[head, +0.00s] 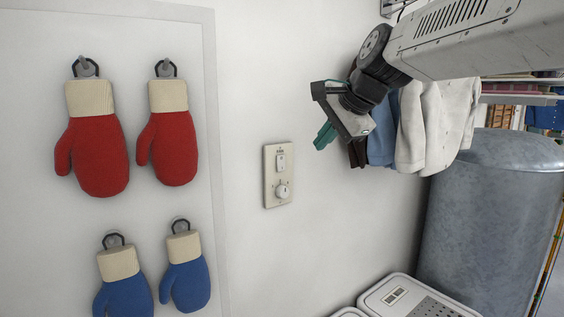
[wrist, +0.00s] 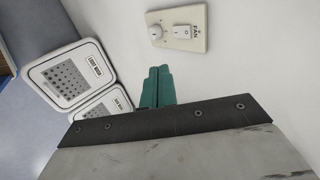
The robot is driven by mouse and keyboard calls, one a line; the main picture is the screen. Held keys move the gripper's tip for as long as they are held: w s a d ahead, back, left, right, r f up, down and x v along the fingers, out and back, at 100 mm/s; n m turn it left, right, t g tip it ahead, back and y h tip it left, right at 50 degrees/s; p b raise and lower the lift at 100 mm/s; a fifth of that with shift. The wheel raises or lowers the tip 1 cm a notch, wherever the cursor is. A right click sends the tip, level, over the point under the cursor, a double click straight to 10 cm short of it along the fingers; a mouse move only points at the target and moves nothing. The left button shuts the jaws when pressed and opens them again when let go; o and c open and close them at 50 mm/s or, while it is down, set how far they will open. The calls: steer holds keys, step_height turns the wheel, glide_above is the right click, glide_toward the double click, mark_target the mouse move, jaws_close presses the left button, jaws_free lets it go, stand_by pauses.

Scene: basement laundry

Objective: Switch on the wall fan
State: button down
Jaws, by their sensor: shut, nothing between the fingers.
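A beige wall plate (head: 270,177) is fixed to the white wall. I cannot tell which way the rocker is set. My gripper (head: 325,137) has teal fingers and is shut and empty. It is up and to the right of the plate in the head view, apart from it. The fingers also show in the wrist view (wrist: 158,72). No fan is in view.
Red mitts (head: 98,155) and blue mitts (head: 186,275) hang on hooks to the left. Hanging clothes (head: 418,125) are behind my arm. A grey tank (head: 495,215) and white lidded boxes (head: 378,300) stand at right and below. The wall around the plate is clear.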

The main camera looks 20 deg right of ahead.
glide_toward(282, 170)
step_height(282, 170, down, 5)
steer(key=w, duration=0.2)
steer(key=shift+w+a, duration=0.25)
steer(key=shift+w, duration=0.25)
steer(key=shift+w+a, duration=0.3)
steer(key=shift+w, duration=0.15)
steer(key=shift+w+a, duration=0.1)
steer(key=shift+a, duration=0.25)
steer(key=shift+d+f, duration=0.1)
steer(key=shift+d, duration=0.35)
steer(key=shift+a, duration=0.25)
steer(key=shift+r, duration=0.2)
